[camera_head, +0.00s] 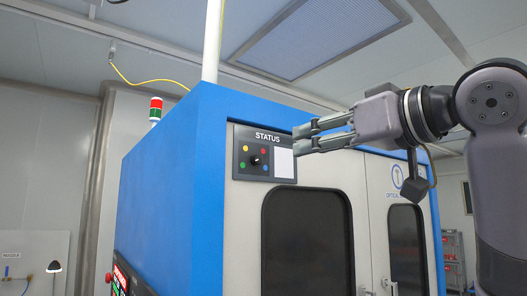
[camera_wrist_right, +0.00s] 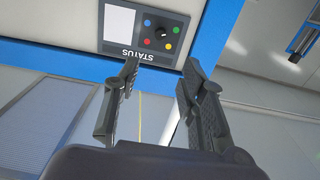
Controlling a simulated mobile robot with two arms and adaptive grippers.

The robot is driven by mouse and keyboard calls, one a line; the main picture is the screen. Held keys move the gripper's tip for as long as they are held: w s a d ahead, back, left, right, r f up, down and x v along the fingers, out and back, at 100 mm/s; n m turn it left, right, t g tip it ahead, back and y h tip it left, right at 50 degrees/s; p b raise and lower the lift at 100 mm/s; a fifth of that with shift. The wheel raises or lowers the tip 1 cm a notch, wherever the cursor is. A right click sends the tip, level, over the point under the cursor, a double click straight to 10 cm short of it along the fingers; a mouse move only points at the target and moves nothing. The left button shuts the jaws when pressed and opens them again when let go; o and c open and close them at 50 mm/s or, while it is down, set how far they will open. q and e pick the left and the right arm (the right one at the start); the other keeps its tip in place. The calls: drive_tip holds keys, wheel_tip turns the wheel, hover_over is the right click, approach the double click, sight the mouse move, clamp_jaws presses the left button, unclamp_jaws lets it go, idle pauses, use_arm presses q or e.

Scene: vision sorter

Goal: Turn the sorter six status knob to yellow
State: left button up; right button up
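The dark status panel (camera_head: 267,174) is at the upper left of the machine's front. Its round black knob (camera_head: 254,160) has yellow, red, green and blue dots around it, yellow at upper left. The pointer direction is too small to tell surely. My right gripper (camera_head: 297,138) is open and empty, in front of the panel's right edge in the picture, apart from the knob. In the right wrist view, the knob (camera_wrist_right: 161,32) appears upside down beyond the gap between the open fingertips (camera_wrist_right: 160,70). My left gripper is not in view.
The panel is on a white and blue machine cabinet (camera_head: 175,150) with dark windows (camera_head: 305,240) below. A red and green signal light (camera_head: 155,108) stands behind the cabinet's left edge. A shelf (camera_head: 453,260) is at far right. The space left of the panel looks clear.

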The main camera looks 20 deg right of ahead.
drive_tip(key=p, duration=0.3)
approach(259, 159)
drive_tip(key=p+x, duration=0.2)
drive_tip(key=x, duration=0.5)
drive_tip(key=shift+r, duration=0.15)
drive_tip(key=shift+w+a+p, duration=0.15)
drive_tip(key=shift+w+p, duration=0.3)
drive_tip(key=shift+w, duration=0.1)
drive_tip(key=shift+w+a, duration=0.1)
drive_tip(key=shift+w, duration=0.05)
drive_tip(key=c, duration=0.3)
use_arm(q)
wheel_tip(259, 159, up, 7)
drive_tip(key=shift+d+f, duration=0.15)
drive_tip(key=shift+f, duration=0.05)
use_arm(e)
clamp_jaws()
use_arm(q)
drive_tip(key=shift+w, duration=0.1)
